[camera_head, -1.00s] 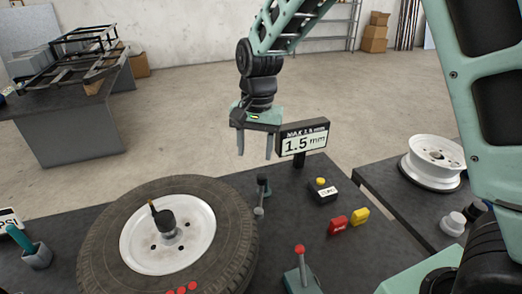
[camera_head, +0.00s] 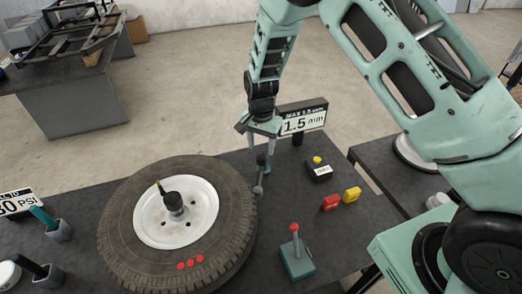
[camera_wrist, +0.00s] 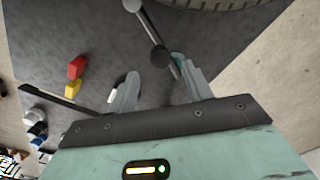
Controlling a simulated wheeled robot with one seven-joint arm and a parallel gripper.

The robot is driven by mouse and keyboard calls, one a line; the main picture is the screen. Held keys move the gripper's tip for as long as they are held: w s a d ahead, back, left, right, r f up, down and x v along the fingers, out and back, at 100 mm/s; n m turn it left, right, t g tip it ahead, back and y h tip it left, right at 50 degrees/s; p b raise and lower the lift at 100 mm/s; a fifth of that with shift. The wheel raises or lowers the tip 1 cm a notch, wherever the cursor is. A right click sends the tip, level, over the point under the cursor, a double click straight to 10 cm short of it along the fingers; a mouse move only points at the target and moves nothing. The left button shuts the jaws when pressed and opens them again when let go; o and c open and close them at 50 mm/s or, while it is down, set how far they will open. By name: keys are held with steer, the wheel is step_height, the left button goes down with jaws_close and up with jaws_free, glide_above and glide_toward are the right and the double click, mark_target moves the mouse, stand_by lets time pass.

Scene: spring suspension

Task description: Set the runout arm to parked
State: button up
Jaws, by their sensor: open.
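The runout arm (camera_head: 261,175) is a small dark post with a rod and a grey rounded tip, beside the tire's right side. In the wrist view the rod, with a dark knob and a pale round end (camera_wrist: 133,5), slants between and beyond the fingertips. The tire (camera_head: 112,228) with its white wheel lies flat on the dark bench. My gripper (camera_head: 261,148) points down just above the runout arm's top. Its two fingers are apart, one on each side of the knob in the wrist view (camera_wrist: 160,70). I cannot tell whether either finger touches it.
A sign reading 1.5 mm (camera_head: 303,122) stands right behind my gripper. A black box with a yellow button (camera_head: 319,169), red (camera_head: 331,203) and yellow (camera_head: 352,194) blocks, and a red-knobbed lever (camera_head: 296,250) are to the right. Bench between lever and blocks is clear.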

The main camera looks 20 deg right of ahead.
mark_target(261, 157)
steer(key=shift+f+p, duration=0.7)
steer(key=shift+f, duration=1.75)
jaws_close()
